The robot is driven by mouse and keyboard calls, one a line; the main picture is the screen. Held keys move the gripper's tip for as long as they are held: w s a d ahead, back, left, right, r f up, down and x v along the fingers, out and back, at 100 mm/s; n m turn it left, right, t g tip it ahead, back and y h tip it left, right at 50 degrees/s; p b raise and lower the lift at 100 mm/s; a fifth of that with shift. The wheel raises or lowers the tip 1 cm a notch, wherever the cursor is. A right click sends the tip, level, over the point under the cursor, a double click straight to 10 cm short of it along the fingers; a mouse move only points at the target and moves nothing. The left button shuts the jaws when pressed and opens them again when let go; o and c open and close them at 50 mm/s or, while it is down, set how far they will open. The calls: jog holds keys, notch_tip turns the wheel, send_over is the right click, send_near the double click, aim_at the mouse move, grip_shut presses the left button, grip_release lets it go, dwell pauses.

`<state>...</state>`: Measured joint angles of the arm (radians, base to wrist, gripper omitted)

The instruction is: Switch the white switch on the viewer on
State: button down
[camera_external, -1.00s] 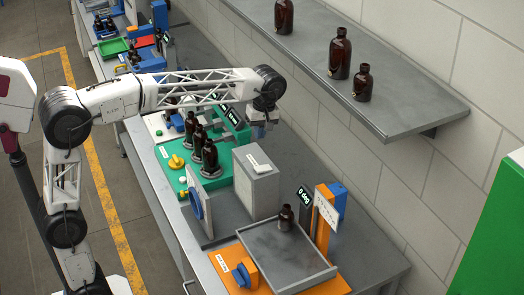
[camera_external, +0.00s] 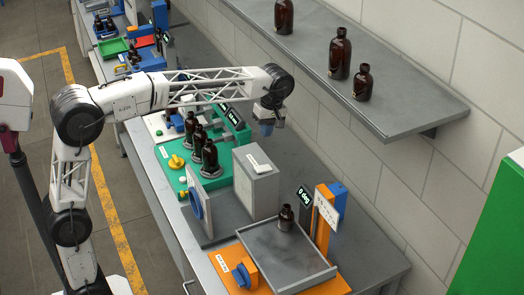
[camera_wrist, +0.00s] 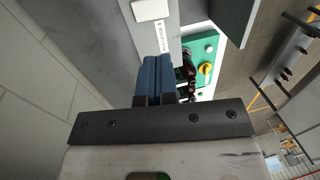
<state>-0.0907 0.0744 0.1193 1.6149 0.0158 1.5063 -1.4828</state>
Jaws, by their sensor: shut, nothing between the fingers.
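The viewer (camera_external: 262,190) is a grey box standing on the bench, with a white switch (camera_external: 258,163) on its top. In the wrist view the white switch (camera_wrist: 151,10) lies beyond my fingertips, beside a lettered strip on the grey viewer (camera_wrist: 168,42). Whether the switch is on or off is too small to tell. My gripper (camera_external: 266,130) is shut and empty, above and behind the box, apart from the switch. Its blue fingers (camera_wrist: 154,62) show side by side in the wrist view.
A green station (camera_external: 178,176) with several amber bottles stands left of the viewer. A panel with a blue ring (camera_external: 196,205) stands at its front left. A grey tray (camera_external: 290,250) with one bottle is in front. A wall shelf (camera_external: 400,110) with bottles overhangs the right side.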

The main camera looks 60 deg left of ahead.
aim_at(263, 167)
jog(key=f, duration=0.4)
jog(key=s+f, duration=0.1)
jog(key=f, duration=0.3)
jog(key=s+f, duration=0.1)
jog(key=f, duration=0.4)
jog(key=shift+s, duration=0.15)
jog(key=shift+s+f+t, duration=0.1)
jog(key=shift+f+t, duration=0.15)
jog(key=shift+t, duration=0.15)
dwell(0.4)
jog(key=shift+w+r, duration=0.2)
jog(key=shift+w, duration=0.55)
jog(key=shift+r, duration=0.15)
